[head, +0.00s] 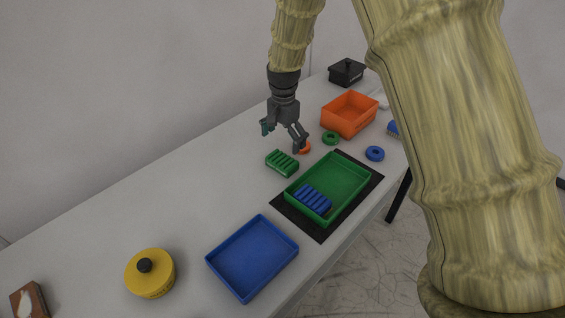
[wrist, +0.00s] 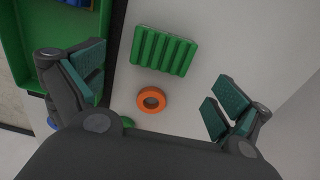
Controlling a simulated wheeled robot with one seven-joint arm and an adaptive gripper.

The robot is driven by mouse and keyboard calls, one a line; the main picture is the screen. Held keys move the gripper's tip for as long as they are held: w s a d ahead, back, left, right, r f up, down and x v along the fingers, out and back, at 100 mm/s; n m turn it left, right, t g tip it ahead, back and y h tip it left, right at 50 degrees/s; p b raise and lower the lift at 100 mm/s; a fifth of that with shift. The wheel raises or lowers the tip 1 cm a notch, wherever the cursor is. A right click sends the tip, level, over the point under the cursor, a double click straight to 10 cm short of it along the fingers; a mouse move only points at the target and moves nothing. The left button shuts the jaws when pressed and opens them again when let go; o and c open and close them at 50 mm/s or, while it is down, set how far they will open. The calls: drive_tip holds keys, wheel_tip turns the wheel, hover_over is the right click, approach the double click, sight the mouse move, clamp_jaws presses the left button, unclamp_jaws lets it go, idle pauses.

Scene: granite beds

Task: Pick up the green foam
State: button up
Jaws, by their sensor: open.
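The green foam (head: 282,163) is a ribbed green block lying on the grey table, just left of the green tray. In the wrist view the green foam (wrist: 163,51) lies ahead of my gripper, between the lines of its two fingers and apart from both. My gripper (head: 284,133) is open and empty above the table, behind the foam in the head view. Its teal finger pads show wide apart in the wrist view (wrist: 158,88).
The green tray (head: 358,176) holds a ribbed blue block (head: 313,198) and stands on a black mat (head: 318,232). An orange ring (wrist: 151,99) lies near the foam. A green ring (head: 331,138), blue ring (head: 375,153), orange bin (head: 350,121), blue tray (head: 252,258) and yellow container (head: 150,279) stand around.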

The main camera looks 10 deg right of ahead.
sight(282, 159)
wheel_tip(282, 159, down, 3)
drive_tip(key=shift+w+a+f+p, duration=0.1)
drive_tip(key=shift+w+f+p, duration=0.05)
drive_tip(key=shift+p, duration=0.15)
drive_tip(key=shift+f+p, duration=0.4)
drive_tip(key=shift+f, duration=0.3)
drive_tip(key=shift+f+p, duration=0.85)
drive_tip(key=shift+f, duration=1.35)
drive_tip(key=c, duration=0.5)
